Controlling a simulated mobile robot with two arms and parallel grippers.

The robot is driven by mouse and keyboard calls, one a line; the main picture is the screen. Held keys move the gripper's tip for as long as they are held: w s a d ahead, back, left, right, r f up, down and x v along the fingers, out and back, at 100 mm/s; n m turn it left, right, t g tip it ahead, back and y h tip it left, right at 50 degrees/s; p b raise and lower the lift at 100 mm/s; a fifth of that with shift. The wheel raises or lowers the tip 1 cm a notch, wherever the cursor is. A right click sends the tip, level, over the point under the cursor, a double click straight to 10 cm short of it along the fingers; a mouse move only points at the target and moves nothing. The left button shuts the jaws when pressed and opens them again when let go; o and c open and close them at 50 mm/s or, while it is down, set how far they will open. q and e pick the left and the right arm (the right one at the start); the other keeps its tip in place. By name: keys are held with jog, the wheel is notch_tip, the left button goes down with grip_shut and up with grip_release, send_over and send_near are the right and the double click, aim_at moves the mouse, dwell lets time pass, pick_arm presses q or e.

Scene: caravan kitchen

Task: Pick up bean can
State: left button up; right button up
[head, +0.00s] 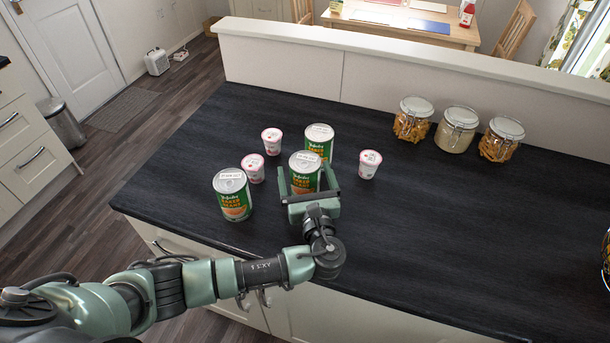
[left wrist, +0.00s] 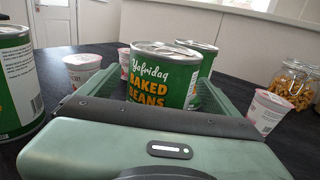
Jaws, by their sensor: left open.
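Three green baked bean cans with silver lids stand upright on the dark counter. The middle can (head: 305,172) is between the open fingers of my left gripper (head: 307,180). In the left wrist view this can (left wrist: 160,78) stands between the two green fingers, its label facing me; I cannot tell whether a finger touches it. A second can (head: 319,140) stands just behind it and partly shows in the left wrist view (left wrist: 206,60). A third can (head: 232,195) stands apart to the left, cut off at the left wrist view's edge (left wrist: 14,85). My right gripper is not in view.
Small pink-and-white pots stand near the cans: one (head: 271,141) at the back left, one (head: 253,168) beside the left can, one (head: 369,164) to the right. Several clip-top jars (head: 457,130) line the back wall.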

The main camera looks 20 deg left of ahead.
pick_arm(q)
jog(key=c, duration=2)
grip_shut()
jog(key=shift+r, duration=0.15)
